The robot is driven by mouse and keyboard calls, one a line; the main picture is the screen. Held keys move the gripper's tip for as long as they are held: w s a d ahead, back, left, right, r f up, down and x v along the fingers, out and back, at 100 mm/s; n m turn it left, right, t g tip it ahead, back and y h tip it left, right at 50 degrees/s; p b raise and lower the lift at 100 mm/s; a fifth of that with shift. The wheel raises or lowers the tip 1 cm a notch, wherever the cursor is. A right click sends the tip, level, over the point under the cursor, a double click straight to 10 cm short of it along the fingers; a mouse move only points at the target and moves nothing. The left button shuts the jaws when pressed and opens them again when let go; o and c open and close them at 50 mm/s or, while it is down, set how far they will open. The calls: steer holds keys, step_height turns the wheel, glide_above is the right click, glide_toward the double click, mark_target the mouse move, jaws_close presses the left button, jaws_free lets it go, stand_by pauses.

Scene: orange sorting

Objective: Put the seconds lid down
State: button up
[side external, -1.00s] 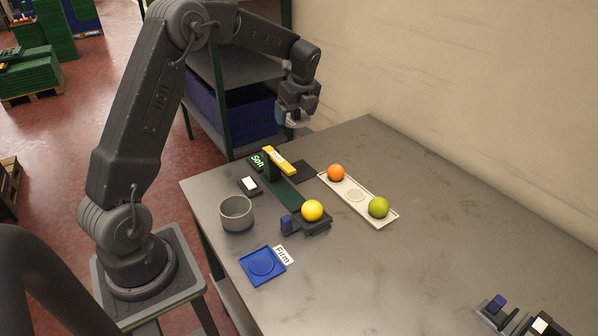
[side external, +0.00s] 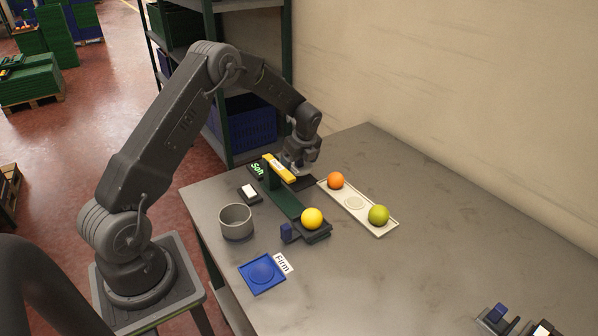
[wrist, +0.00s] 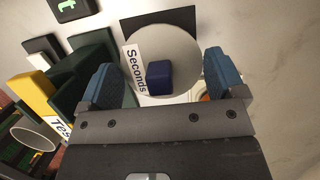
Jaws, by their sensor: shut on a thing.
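My gripper (side external: 300,165) is at the far end of the table, just beyond the yellow sign and low over a dark square mat (side external: 302,184). In the wrist view its two blue fingers (wrist: 160,85) stand either side of the seconds lid (wrist: 180,50), a pale grey disc with a dark blue knob (wrist: 160,77), and are shut on it. A white "Seconds" label (wrist: 134,70) shows along the lid's left side. The dark mat also shows behind the lid in the wrist view (wrist: 184,17). I cannot tell whether the lid touches the mat.
A yellow sign (side external: 279,168) on a green stand is close beside my gripper. A white tray (side external: 384,226) holds an orange and a green fruit. A yellow fruit (side external: 312,218) sits on a dark pad. A grey pot (side external: 236,222) and blue "Firm" tray (side external: 251,284) stand nearer. The table's right side is mostly clear.

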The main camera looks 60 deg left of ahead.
mark_target(300, 167)
steer(key=shift+f, duration=2.05)
steer(key=shift+f, duration=0.15)
steer(key=o, duration=0.6)
steer(key=shift+o, duration=0.2)
